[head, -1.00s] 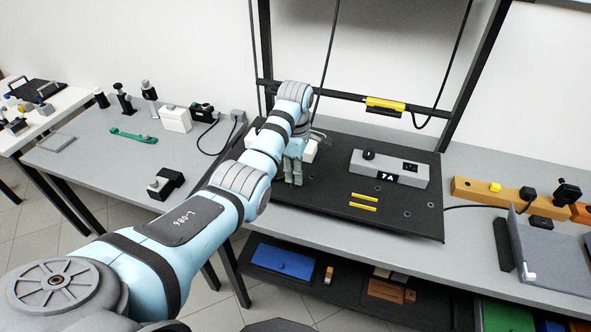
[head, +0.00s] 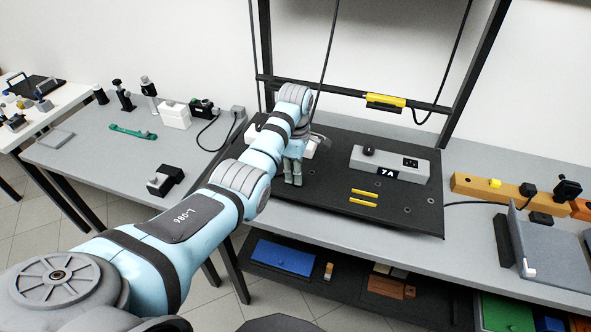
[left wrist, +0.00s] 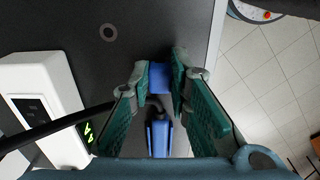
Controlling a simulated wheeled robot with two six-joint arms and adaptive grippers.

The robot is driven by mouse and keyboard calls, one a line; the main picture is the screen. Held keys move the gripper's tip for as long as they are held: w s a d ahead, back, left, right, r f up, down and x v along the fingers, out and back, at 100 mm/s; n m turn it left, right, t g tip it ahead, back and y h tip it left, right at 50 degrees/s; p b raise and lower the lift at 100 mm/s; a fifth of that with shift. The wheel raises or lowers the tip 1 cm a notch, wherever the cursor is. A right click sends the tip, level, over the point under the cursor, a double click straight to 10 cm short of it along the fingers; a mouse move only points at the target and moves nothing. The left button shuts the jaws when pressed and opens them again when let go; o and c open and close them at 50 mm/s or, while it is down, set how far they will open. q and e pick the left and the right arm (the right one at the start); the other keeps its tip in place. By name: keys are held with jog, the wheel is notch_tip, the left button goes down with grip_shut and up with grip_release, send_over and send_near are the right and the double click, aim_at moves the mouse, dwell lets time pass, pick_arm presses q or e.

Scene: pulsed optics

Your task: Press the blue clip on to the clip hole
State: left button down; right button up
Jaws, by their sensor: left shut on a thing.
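My left gripper (head: 293,172) points down over the left part of the black board (head: 310,212) in the head view. In the left wrist view, its teal fingers (left wrist: 164,78) are shut on a blue piece (left wrist: 160,77), which looks like the blue clip. A second blue part with a dark body (left wrist: 158,135) shows between the fingers; I cannot tell whether it belongs to the same clip. A ring-shaped hole mark (left wrist: 108,32) lies on the board, apart from the gripper. I cannot tell whether it is the clip hole. The clip is hidden in the head view.
A white box with green digits (left wrist: 45,105) and a dark cable lie left of the gripper in the wrist view. On the board are a grey box marked 7A (head: 390,167) and yellow bars (head: 363,198).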

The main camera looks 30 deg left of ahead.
pick_arm(q)
jog(key=shift+f, duration=0.25)
pick_arm(e)
jog(key=shift+f, duration=0.1)
pick_arm(q)
jog(key=shift+f, duration=0.25)
jog(key=c, duration=1.4)
grip_release()
pick_arm(e)
jog(key=shift+f, duration=0.1)
